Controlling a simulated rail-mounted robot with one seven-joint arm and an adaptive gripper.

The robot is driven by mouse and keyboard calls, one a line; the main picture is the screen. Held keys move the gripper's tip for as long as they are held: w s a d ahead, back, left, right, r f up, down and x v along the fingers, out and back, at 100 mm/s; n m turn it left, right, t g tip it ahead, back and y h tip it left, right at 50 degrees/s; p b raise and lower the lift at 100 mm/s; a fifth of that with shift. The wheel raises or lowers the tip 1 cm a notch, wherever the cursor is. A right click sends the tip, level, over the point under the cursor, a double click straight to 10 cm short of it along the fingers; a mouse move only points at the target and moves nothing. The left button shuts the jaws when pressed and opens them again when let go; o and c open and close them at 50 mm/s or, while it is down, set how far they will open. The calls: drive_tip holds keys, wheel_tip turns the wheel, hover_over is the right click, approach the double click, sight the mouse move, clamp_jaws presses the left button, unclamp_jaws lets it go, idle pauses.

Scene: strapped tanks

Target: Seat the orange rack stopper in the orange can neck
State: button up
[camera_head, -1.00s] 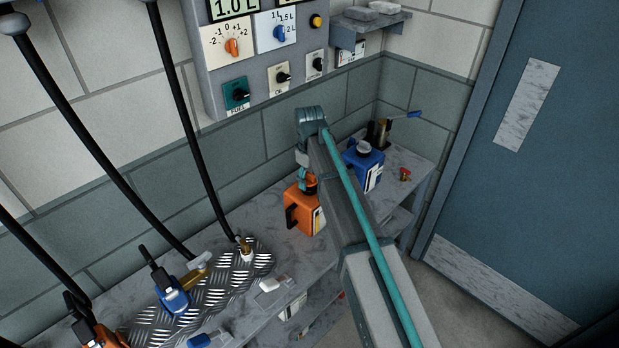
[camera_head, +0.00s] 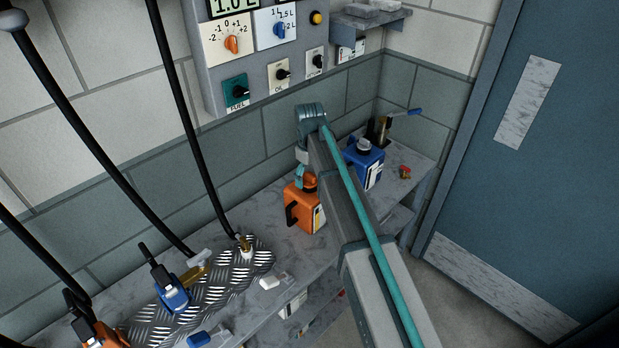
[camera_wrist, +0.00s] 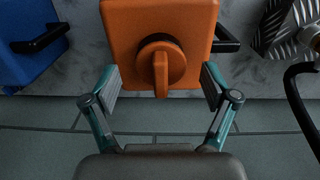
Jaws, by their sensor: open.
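The orange can (camera_head: 301,213) stands upright on the grey bench, with its black handle to the left in the head view. In the wrist view the can (camera_wrist: 125,25) fills the upper middle. The round orange stopper (camera_wrist: 160,62), with a raised grip bar, sits at the can's neck; how deep it sits cannot be told. It shows partly in the head view (camera_head: 310,181). My gripper (camera_wrist: 160,88) is open, its teal fingers on either side of the stopper with gaps to both. In the head view my arm hides part of it.
A blue can (camera_head: 362,168) stands to the right, beside a brass fitting with a blue lever (camera_head: 398,115). Blue and orange nozzles with black hoses are at the left, by a treadplate mat (camera_head: 225,290). A red-topped piece (camera_head: 405,172) lies near the right edge.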

sight(309, 175)
wheel_tip(309, 175, up, 11)
idle(0.4)
drive_tip(key=shift+r, duration=0.1)
drive_tip(key=s+d+f+m, duration=0.3)
drive_tip(key=s+d+f, duration=0.25)
drive_tip(key=f, duration=0.45)
drive_tip(key=s+d+f+m, duration=0.2)
drive_tip(key=s+d+f, duration=0.2)
drive_tip(key=d+f, duration=0.45)
drive_tip(key=s+d+f+m, duration=0.3)
drive_tip(key=s+d+f, duration=0.1)
drive_tip(key=s+f, duration=0.4)
drive_tip(key=s+d+f+m, duration=0.2)
drive_tip(key=s+d+f, duration=0.2)
drive_tip(key=s+f, duration=0.35)
drive_tip(key=s+f+g+b, duration=0.1)
drive_tip(key=s+f+g, duration=0.2)
drive_tip(key=s+f, duration=0.7)
drive_tip(key=s+f+g+b, duration=0.1)
drive_tip(key=s+f+g, duration=0.3)
drive_tip(key=s+f, duration=0.6)
drive_tip(key=s, duration=0.8)
drive_tip(key=shift+a+f+b, duration=0.15)
drive_tip(key=shift+a+b, duration=0.1)
drive_tip(key=shift+b, duration=0.15)
